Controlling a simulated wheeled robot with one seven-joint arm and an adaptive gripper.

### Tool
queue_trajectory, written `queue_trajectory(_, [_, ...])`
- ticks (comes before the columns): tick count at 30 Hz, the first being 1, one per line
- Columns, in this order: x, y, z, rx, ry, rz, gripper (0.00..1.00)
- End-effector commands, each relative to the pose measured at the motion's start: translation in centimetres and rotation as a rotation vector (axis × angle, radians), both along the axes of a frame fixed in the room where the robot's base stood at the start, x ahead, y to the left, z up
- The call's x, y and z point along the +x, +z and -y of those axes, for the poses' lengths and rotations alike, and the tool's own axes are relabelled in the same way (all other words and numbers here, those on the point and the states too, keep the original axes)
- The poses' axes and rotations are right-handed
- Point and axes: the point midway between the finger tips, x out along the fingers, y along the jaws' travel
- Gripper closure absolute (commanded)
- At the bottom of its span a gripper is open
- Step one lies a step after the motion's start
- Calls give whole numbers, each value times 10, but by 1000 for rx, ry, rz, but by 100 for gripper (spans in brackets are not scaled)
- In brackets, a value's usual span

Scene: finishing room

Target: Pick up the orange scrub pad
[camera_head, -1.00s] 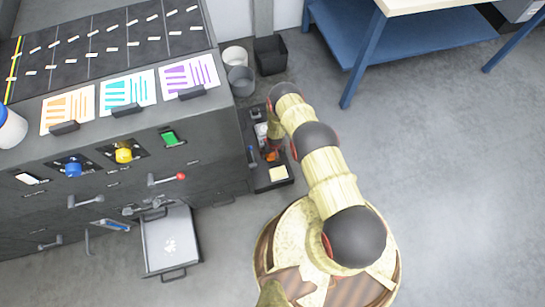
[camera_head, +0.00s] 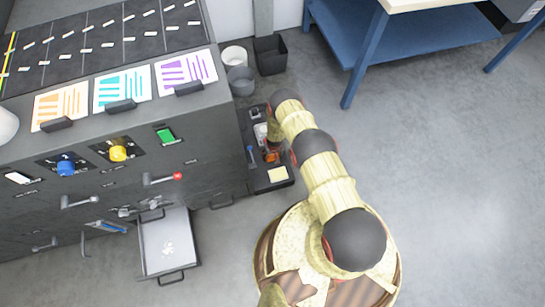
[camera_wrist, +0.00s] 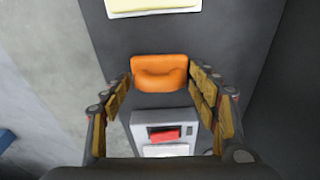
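The orange scrub pad (camera_wrist: 160,73) lies on a dark tray (camera_wrist: 235,55) in the wrist view. In the head view the pad (camera_head: 271,157) shows as a small orange patch, partly hidden by my arm. My gripper (camera_wrist: 160,85) is open, with its fingers on the left and right of the pad. The fingertips reach about level with the pad in the picture. I cannot tell whether they touch it. In the head view my gripper is mostly hidden by my arm.
A grey box with a red part (camera_wrist: 165,134) lies close to the pad. A pale yellow block (camera_head: 278,174) is at the tray's near end. The dark cabinet (camera_head: 210,150) stands left of the tray. A grey bucket (camera_head: 241,82) and black bin (camera_head: 270,55) stand behind.

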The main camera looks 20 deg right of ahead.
Motion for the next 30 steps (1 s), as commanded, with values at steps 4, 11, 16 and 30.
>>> queue_trajectory(4, [0, 0, 0, 0, 0, 0, 50])
queue_trajectory(11, [0, 0, 0, 0, 0, 0, 63])
queue_trajectory(16, [0, 0, 0, 0, 0, 0, 69])
queue_trajectory(30, [1, 25, 0, -1, 0, 1, 70])
